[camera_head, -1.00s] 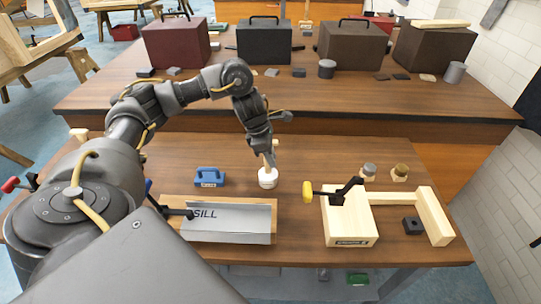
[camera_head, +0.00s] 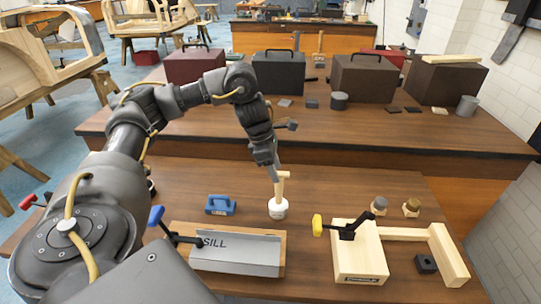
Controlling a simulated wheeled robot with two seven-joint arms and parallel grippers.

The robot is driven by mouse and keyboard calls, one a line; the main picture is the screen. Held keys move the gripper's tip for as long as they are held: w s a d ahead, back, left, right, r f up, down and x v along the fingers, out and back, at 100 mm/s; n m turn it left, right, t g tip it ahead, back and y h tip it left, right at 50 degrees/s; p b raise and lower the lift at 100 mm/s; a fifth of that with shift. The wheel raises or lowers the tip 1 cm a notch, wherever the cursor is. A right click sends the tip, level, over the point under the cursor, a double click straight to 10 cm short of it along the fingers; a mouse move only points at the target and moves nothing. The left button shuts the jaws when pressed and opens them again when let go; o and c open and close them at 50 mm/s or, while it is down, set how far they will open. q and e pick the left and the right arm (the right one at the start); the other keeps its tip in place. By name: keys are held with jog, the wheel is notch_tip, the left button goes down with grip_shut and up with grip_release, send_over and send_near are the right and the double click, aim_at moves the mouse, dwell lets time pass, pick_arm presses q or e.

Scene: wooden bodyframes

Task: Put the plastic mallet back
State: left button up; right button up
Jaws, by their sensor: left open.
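The plastic mallet has a white head (camera_head: 278,208) and a pale wooden handle (camera_head: 282,185). It stands head down on the front bench, handle up, between the blue block and the wooden clamp piece. My left gripper (camera_head: 277,173) is at the upper part of the handle, pointing down. Its jaws are open beside the handle; whether they touch it cannot be told. My right gripper is not in view.
A blue block (camera_head: 220,204) stands to the left. A metal piece marked SILL (camera_head: 238,250) lies clamped in front. A clamped wooden piece (camera_head: 357,262) is at right, with two small round-topped items (camera_head: 412,206) behind. Dark boxes (camera_head: 278,73) line the rear bench (camera_head: 330,120).

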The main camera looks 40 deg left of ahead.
pick_arm(q)
jog(key=shift+p+v, duration=0.35)
jog(key=shift+v, duration=1.75)
